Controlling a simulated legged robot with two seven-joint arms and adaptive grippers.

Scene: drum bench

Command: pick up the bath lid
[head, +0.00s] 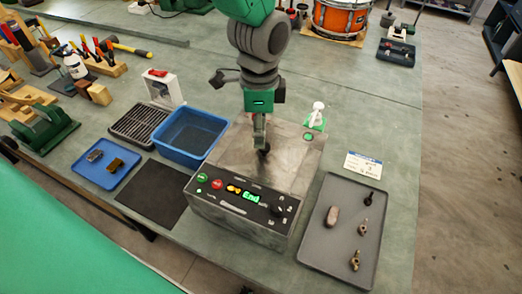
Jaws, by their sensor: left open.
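The bath (240,222) is a grey metal box with a dark front panel, coloured buttons and a lit green "End" display. The bath lid (285,160) is a flat grey steel cover lying on top of it. My left gripper (263,148) comes down from above over the middle of the lid, with its jaws open. A small dark knob shows at its fingertips, partly hidden by the fingers. I cannot tell whether the fingers touch it. My right gripper is not in view.
A blue bin (190,160) and a black mat (152,193) lie left of the bath. A grey tray (318,238) with small metal parts lies to the right. A white object on a green base (317,117) stands behind.

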